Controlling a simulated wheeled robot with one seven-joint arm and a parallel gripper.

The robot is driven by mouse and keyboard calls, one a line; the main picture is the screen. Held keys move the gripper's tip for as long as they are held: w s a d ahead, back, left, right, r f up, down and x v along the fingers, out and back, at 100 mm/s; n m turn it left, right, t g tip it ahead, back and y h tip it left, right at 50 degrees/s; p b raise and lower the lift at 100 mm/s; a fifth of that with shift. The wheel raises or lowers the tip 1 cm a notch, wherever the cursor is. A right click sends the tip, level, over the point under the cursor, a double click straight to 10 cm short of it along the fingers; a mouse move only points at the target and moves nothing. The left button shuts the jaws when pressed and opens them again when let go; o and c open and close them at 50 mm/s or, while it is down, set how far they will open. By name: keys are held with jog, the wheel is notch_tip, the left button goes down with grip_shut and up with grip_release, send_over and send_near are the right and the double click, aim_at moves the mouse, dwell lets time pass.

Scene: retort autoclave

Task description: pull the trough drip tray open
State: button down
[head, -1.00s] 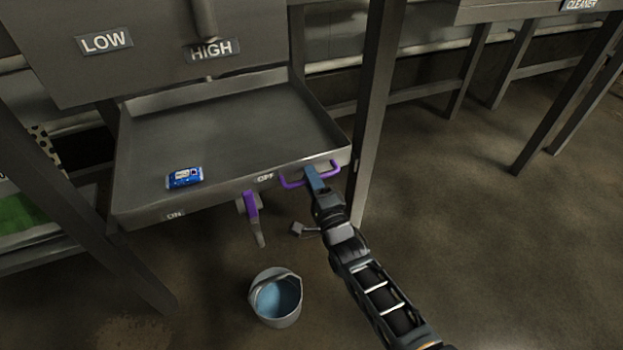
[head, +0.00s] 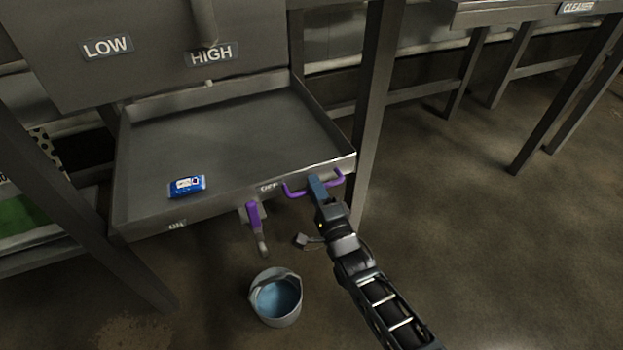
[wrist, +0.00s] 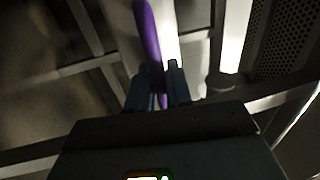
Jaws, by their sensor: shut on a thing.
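The trough drip tray (head: 245,122) is a shallow grey metal tray under the cabinet, standing out from it toward me. A purple bar handle (head: 294,194) is on the right part of its front wall. My gripper (head: 317,184) is shut on this handle. In the wrist view the purple handle (wrist: 147,35) runs up from between my gripper's fingers (wrist: 157,88). The fingertips partly hide the middle of the handle in the head view.
A blue can (head: 187,186) lies in the tray. A purple valve lever (head: 253,214) hangs below the tray's front between ON and OFF labels. A bucket (head: 277,299) of bluish liquid stands on the floor below. A table leg (head: 372,110) is right of the tray. Floor at right is clear.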

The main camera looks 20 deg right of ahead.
jog(key=s+p, duration=0.3)
jog(key=s, duration=1.5)
jog(key=c, duration=1.2)
grip_release()
jog(key=shift+s, duration=0.1)
jog(key=shift+s+f+p, duration=0.15)
jog(key=shift+s+f, duration=0.1)
jog(key=shift+s, duration=1)
jog(key=shift+s+f+p, duration=0.15)
jog(key=shift+s+f, duration=0.1)
jog(key=shift+s, duration=1)
jog(key=shift+s+f+p, duration=0.15)
jog(key=shift+s+f, duration=0.1)
jog(key=shift+s, duration=1)
